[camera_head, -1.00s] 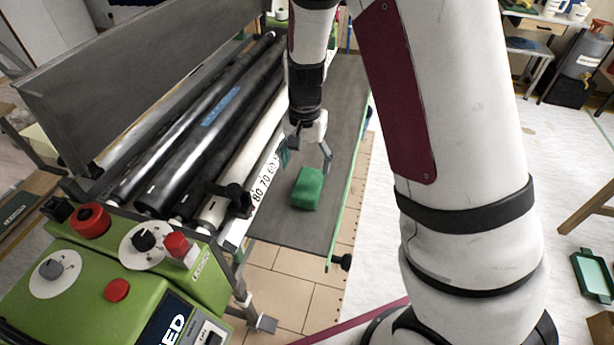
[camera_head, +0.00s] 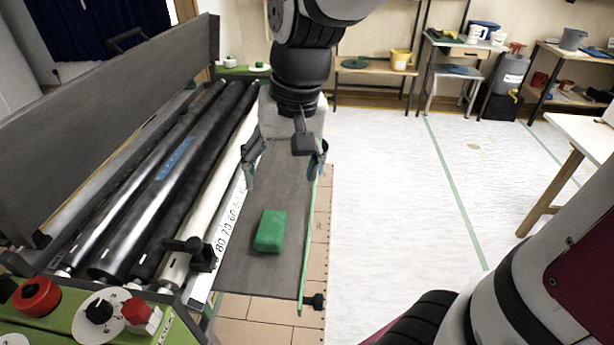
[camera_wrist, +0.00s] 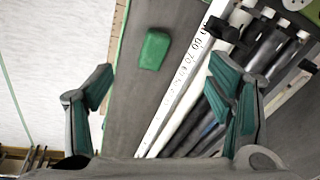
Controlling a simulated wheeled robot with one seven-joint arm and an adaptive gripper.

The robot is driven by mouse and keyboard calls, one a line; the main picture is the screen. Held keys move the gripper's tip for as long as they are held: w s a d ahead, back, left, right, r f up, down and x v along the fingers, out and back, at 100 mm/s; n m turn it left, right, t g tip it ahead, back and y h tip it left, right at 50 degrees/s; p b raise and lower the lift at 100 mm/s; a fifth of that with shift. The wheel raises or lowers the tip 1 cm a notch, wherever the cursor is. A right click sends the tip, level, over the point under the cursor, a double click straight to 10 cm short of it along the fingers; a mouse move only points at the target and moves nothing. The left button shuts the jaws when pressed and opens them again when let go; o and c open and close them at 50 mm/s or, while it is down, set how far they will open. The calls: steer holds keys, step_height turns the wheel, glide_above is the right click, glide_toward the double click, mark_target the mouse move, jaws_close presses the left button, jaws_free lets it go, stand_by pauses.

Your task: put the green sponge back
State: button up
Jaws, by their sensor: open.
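The green sponge (camera_head: 270,231) is a block lying on the grey board (camera_head: 240,278) of the wallpaper paster, beside the printed scale. It also shows in the wrist view (camera_wrist: 154,49), ahead of and between the fingers. My gripper (camera_head: 285,172) is open and empty. It is above the board, farther back than the sponge and apart from it. In the wrist view my gripper (camera_wrist: 165,100) has its two fingers spread wide, with teal pads. Nothing hides the sponge in either view.
Black and white rollers (camera_head: 165,180) and an upright grey panel (camera_head: 120,85) stand left of the board. A green control box (camera_head: 100,325) with knobs is at the front left. Shelves (camera_head: 375,70) line the back wall. The floor right of the board is clear.

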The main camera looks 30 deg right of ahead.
steer(key=s+d+r+n+t+h, duration=0.1)
steer(key=s+r+n+t, duration=0.1)
steer(key=s, duration=1.1)
steer(key=shift+d+r+n, duration=0.15)
steer(key=shift+r+n, duration=0.55)
steer(key=shift+r, duration=0.1)
steer(key=shift+s, duration=0.1)
